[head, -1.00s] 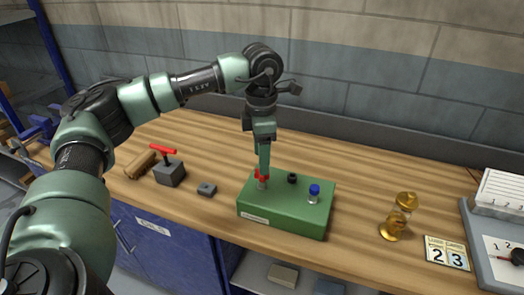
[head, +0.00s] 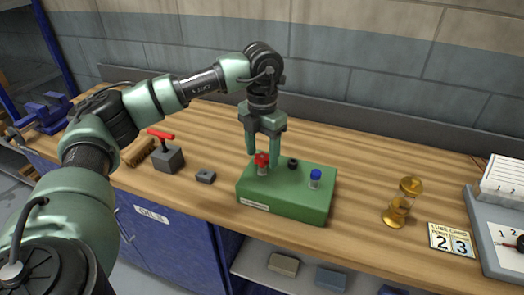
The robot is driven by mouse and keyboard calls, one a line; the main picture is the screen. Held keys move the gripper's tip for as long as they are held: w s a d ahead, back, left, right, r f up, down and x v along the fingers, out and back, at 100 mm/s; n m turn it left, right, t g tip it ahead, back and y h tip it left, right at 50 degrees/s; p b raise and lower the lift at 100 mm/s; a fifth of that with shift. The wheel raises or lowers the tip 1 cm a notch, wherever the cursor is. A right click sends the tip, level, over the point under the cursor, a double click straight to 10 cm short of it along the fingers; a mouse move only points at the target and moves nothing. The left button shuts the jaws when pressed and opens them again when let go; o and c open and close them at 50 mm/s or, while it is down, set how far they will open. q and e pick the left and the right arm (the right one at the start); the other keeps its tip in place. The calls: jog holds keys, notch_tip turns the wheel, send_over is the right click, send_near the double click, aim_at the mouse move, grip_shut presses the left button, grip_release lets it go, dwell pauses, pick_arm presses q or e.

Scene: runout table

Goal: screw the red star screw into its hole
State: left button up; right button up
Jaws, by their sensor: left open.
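The red star screw (head: 262,159) stands upright at the left end of the green block (head: 283,206), its red star head on top of a pale shank. My left gripper (head: 263,159) is open, pointing down, with one finger on each side of the red head. I cannot tell whether the fingers touch it. The hole under the screw is hidden. My right gripper is not in view.
On the block are a black knob (head: 293,163) and a blue-capped screw (head: 315,178). A red-handled grey block (head: 168,158) and a small grey block (head: 206,176) lie left. An hourglass-like brass piece (head: 402,203) and number card (head: 451,239) are right.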

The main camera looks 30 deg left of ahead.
pick_arm(q)
jog(key=n, duration=0.7)
jog(key=shift+p, duration=0.35)
grip_shut()
jog(key=m, duration=0.4)
jog(key=shift+m, duration=0.4)
jog(key=shift+m, duration=1.2)
jog(key=shift+m+b, duration=0.3)
jog(key=shift+m, duration=0.6)
